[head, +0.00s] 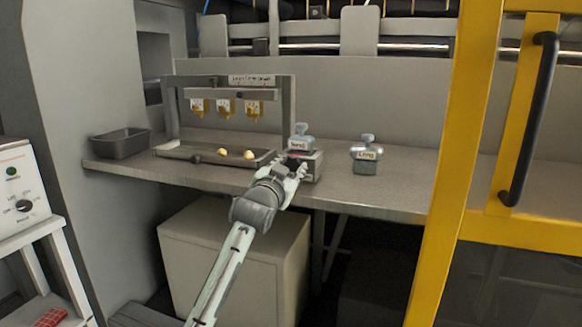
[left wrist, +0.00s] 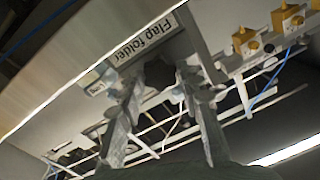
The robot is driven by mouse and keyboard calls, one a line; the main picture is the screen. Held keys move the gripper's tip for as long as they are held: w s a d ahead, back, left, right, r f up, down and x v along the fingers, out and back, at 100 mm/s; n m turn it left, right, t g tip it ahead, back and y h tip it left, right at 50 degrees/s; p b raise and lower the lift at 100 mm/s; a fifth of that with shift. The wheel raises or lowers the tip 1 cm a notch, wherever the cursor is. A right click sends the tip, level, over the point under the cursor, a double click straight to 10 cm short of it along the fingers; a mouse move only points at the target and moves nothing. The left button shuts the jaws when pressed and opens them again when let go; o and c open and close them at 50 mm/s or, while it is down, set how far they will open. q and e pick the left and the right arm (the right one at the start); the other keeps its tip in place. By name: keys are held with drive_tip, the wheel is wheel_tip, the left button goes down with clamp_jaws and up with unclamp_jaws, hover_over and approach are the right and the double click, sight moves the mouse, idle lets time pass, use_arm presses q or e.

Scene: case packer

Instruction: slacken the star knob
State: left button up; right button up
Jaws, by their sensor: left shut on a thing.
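My left gripper (head: 292,170) reaches the front of a grey block (head: 316,166) at the bench's front edge. In the left wrist view its two fingers (left wrist: 160,84) stand on either side of a dark knob (left wrist: 159,71), which I take for the star knob, and are shut on it. The knob sits just below a plate labelled "Flap folder" (left wrist: 148,38). Its lobes are too dark and blurred to tell how it is turned. In the head view my gripper hides the knob. My right gripper is in neither view.
A small labelled piece (head: 299,142) sits on the block; another, labelled "Long" (head: 367,154), stands to the right on the bench. A tray (head: 180,152) with two yellow balls lies below hanging yellow fixtures. A grey bin (head: 122,143) is left; a yellow door frame (head: 455,160) is right.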

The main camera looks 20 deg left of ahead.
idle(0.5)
use_arm(q)
drive_tip(key=o, duration=1.2)
drive_tip(key=shift+c, duration=0.2)
drive_tip(key=s, duration=1.2)
drive_tip(key=shift+f, duration=0.15)
drive_tip(key=shift+d, duration=0.1)
